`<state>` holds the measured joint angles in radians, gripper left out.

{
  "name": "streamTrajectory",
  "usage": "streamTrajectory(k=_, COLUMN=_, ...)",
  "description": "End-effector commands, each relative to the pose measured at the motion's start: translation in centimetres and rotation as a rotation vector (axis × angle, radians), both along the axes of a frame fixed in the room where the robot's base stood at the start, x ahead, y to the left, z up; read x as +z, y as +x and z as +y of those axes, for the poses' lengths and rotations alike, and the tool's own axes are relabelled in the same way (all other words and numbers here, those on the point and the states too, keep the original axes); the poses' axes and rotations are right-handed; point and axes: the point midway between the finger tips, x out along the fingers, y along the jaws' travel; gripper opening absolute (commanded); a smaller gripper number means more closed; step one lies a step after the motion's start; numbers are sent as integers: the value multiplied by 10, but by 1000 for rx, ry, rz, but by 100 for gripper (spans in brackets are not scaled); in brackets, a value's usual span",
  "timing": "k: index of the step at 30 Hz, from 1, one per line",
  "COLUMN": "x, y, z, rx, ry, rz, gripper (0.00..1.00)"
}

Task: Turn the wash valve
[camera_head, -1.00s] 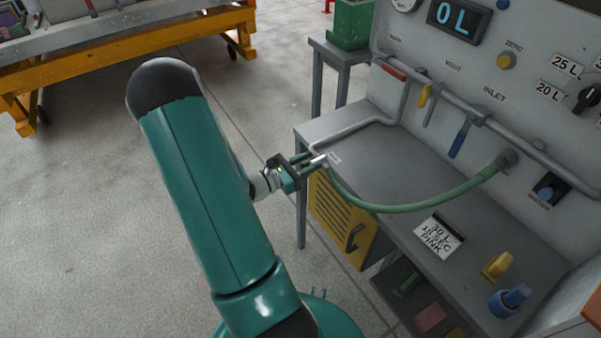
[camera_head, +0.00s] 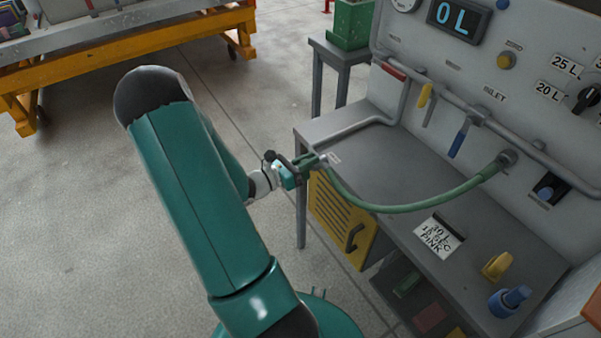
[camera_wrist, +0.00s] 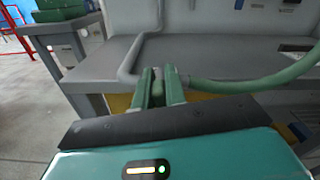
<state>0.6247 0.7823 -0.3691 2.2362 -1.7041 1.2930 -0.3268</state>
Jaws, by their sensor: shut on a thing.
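My gripper (camera_head: 309,164) is at the left end of the grey bench, shut on the free end of a green hose (camera_head: 405,208). In the wrist view, my gripper (camera_wrist: 158,90) has its two green fingers close together, with the hose (camera_wrist: 245,86) leading off to the right. The hose's other end meets the panel below the INLET label. No label clearly reads as wash valve. A yellow-handled lever (camera_head: 425,95) and a blue-handled lever (camera_head: 459,140) are on the panel's pipe.
The grey bench (camera_head: 375,160) has a card (camera_head: 438,237), a yellow piece (camera_head: 497,266) and a blue piece (camera_head: 510,301) on it. A display (camera_head: 459,19) reads 0 L. A green bin (camera_head: 351,24) stands behind. Open floor lies to the left.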

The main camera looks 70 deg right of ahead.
Motion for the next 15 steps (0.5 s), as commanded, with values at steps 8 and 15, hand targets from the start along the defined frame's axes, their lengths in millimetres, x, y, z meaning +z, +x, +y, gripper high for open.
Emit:
streamTrajectory(k=8, x=0, y=2, z=-1, rx=1, ry=46, rz=54, gripper=0)
streamTrajectory(k=15, x=0, y=2, z=-1, rx=1, ry=52, rz=60, gripper=0)
